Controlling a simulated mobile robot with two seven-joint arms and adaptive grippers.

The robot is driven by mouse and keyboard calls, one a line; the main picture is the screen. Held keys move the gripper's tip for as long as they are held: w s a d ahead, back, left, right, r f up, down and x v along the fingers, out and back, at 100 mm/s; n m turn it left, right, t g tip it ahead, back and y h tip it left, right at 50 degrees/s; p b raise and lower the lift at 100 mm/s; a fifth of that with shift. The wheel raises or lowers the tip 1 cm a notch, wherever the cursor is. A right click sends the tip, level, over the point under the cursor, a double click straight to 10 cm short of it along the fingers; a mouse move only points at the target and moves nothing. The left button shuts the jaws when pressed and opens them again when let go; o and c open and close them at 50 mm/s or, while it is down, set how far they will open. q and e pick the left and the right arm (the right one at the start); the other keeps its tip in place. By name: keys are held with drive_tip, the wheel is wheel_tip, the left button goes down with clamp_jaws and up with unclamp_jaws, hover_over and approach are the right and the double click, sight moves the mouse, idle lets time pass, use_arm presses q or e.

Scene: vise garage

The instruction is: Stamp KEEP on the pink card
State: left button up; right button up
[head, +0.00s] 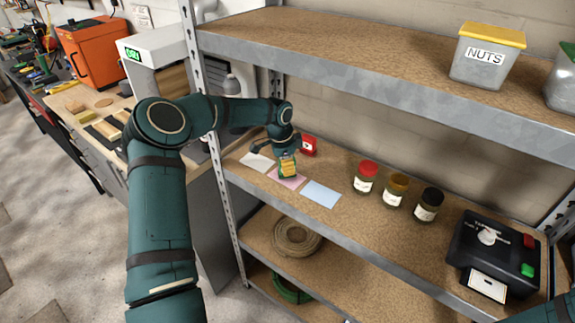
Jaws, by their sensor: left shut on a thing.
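The pink card (291,183) lies flat on the middle shelf, between a white card (256,162) and a light blue card (321,194). My left gripper (288,158) is over the pink card, shut on a small yellow-orange block-like thing (288,168), which looks like a stamp. This block covers part of the pink card. I cannot tell whether it touches the card, and no KEEP lettering is readable. My right gripper is out of view; only a bit of my right arm shows at the lower right corner.
A small red box (309,145) stands just behind the cards. Jars with red (366,176), brown (396,189) and black (428,204) lids stand to the right. A black device (493,250) with red and green buttons sits further right. The upper shelf (350,75) overhangs the cards.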

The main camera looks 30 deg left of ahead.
use_arm(q)
drive_tip(key=shift+f, duration=0.35)
idle(0.7)
drive_tip(key=shift+r+p, duration=2.15)
drive_tip(key=shift+r, duration=1.4)
